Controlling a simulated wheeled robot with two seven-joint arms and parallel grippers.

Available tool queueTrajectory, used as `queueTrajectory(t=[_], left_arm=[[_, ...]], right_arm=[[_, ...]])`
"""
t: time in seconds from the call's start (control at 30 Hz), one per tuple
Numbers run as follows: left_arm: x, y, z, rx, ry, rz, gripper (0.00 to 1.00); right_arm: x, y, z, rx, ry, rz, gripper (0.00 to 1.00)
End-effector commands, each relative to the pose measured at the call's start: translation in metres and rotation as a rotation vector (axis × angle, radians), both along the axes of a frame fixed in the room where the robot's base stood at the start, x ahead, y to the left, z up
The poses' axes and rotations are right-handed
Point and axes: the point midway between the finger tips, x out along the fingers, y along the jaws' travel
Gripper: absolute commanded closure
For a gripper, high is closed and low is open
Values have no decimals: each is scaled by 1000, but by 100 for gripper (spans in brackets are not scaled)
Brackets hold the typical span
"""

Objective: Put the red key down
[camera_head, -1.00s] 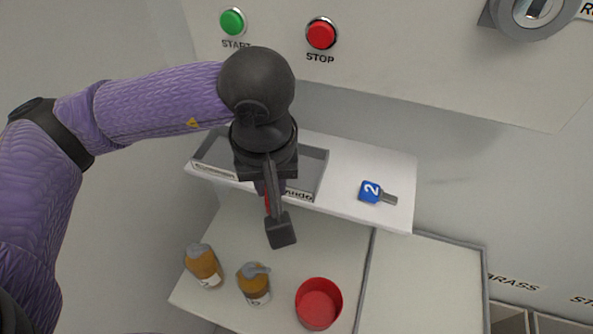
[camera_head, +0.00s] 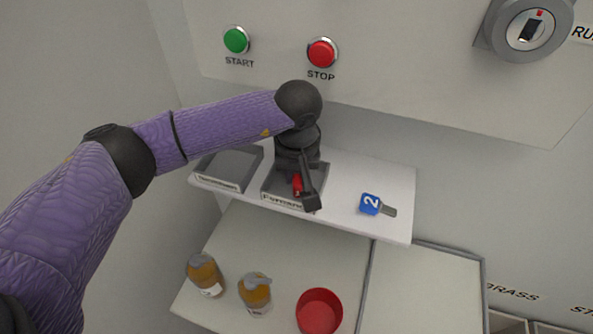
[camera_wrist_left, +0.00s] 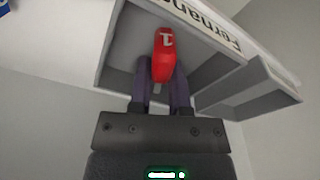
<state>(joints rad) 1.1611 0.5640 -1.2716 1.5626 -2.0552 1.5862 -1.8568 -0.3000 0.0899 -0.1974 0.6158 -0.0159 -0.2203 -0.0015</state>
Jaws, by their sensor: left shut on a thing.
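The red key (camera_wrist_left: 163,56), marked 1, is between the fingers of my left gripper (camera_wrist_left: 160,85), which is shut on it. In the head view the red key (camera_head: 297,185) shows beside a dark finger of my left gripper (camera_head: 304,190). The gripper is over the right-hand grey tray (camera_head: 270,188) on the white shelf. The tray's front label seems to read Fernando. I cannot tell whether the key touches the tray floor. My right gripper is not in view.
A second grey tray (camera_head: 228,168) stands to the left. A blue key (camera_head: 370,204) marked 2 lies on the white shelf (camera_head: 392,180) to the right. Below are two amber bottles (camera_head: 204,274) (camera_head: 255,293) and a red bowl (camera_head: 319,312). START and STOP buttons (camera_head: 322,52) are above.

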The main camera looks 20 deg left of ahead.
Motion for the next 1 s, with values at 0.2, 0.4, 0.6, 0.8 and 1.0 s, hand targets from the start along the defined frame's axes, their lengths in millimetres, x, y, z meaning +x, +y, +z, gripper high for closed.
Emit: queueTrajectory(t=[0.2, 0.4, 0.6, 0.8, 1.0], left_arm=[[0, 0, -5, 0, 0, 1, 100], [0, 0, -3, 0, 0, 1, 42], [0, 0, -3, 0, 0, 1, 42], [-1, -1, 22, -2, -5, 1, 42], [-8, -3, 79, -1, -7, 1, 42]], right_arm=[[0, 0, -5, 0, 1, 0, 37], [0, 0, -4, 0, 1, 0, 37], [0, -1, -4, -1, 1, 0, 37], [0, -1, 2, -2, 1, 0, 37], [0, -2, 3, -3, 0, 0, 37]])
